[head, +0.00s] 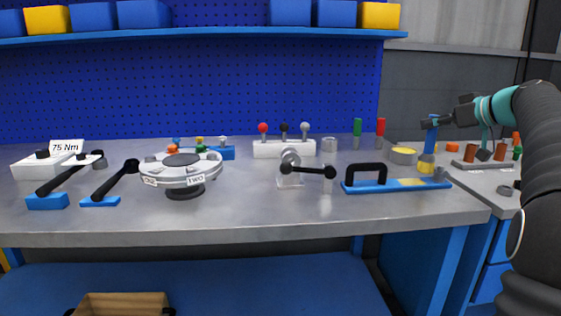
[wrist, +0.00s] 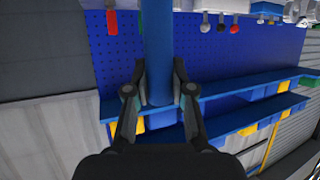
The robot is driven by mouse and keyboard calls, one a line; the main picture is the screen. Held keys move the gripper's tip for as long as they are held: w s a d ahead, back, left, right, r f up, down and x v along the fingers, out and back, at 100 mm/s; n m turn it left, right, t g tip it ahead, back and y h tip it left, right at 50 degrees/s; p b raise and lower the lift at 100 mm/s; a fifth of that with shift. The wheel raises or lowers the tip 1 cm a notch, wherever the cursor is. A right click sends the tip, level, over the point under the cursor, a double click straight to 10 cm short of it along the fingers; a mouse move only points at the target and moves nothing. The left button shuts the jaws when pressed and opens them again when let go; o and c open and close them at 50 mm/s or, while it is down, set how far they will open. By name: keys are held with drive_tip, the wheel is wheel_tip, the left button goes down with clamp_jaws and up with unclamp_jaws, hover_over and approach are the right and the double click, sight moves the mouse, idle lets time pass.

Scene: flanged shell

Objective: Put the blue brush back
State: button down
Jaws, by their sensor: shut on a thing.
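The blue brush (head: 431,138) is upright above the right end of the bench in the head view. My gripper (head: 430,124) is shut on its blue handle near the top. In the wrist view my gripper (wrist: 159,78) has its two fingers on either side of the blue brush handle (wrist: 158,45). The lower end of the brush is just above or at a small yellow piece (head: 427,168); I cannot tell whether they touch. The brush's bristles cannot be made out.
A grey round tin with a yellow top (head: 404,155) stands left of the brush. A blue board with a black handle (head: 382,184) lies in front. A rack with brown cylinders (head: 480,163) is on the right table. Green and red-handled tools (head: 357,134) stand behind.

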drive_tip(key=shift+d+r, duration=0.1)
drive_tip(key=shift+r, duration=2.25)
